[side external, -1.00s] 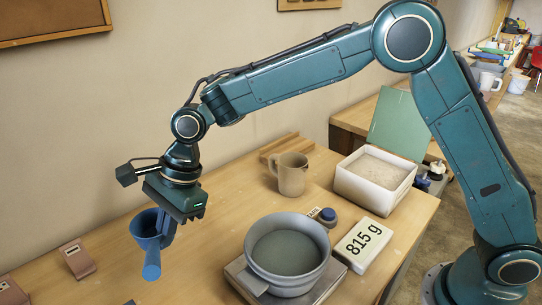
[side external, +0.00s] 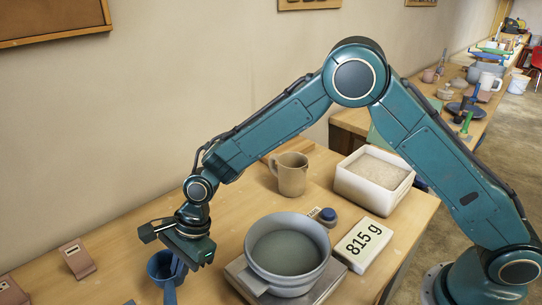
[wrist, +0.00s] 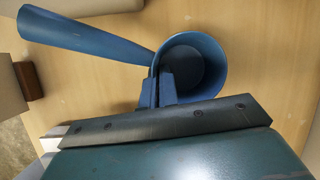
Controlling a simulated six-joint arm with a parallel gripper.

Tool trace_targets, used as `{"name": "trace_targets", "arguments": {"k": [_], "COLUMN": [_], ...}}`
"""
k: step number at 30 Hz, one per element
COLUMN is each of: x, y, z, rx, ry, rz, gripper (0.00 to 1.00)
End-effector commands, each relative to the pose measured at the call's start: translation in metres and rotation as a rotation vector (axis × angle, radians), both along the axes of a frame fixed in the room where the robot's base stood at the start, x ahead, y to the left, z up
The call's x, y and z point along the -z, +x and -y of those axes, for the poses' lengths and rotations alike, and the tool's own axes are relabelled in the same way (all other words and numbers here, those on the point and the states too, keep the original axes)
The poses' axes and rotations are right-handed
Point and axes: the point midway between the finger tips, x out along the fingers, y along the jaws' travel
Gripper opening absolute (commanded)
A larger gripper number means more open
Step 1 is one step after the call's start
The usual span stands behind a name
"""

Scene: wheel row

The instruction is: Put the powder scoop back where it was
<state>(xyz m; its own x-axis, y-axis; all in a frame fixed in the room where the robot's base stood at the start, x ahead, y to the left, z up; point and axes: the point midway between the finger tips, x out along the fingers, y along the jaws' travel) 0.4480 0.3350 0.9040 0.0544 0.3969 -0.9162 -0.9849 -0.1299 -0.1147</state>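The powder scoop is a blue cup with a long tapered handle. In the side view the scoop (side external: 160,266) is at the lower left, low over or on the wooden table; I cannot tell whether it touches. My gripper (side external: 180,268) points down and is shut on the scoop's wall near the handle. In the wrist view the scoop (wrist: 205,60) has its open mouth towards the camera and looks empty, with its handle to the upper left. The gripper's fingertips (wrist: 158,88) pinch the cup's wall there.
A grey-blue bowl (side external: 318,275) stands on a scale right of the gripper, with a display reading 815 g (side external: 363,243). A white bin of powder (side external: 345,183) and a beige mug (side external: 290,178) stand behind.

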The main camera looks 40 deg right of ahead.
Motion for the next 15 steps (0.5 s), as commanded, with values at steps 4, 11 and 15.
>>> {"name": "trace_targets", "arguments": {"k": [4,11,15], "x": [0.014,0.038,0.041], "y": [-0.001,0.000,0.000], "z": [0.000,0.000,0.000], "rx": [-0.001,0.000,0.000], "ry": [-0.001,-0.001,0.000], "rz": [-0.002,-0.002,0.000], "gripper": [0.00,0.00,0.00]}}
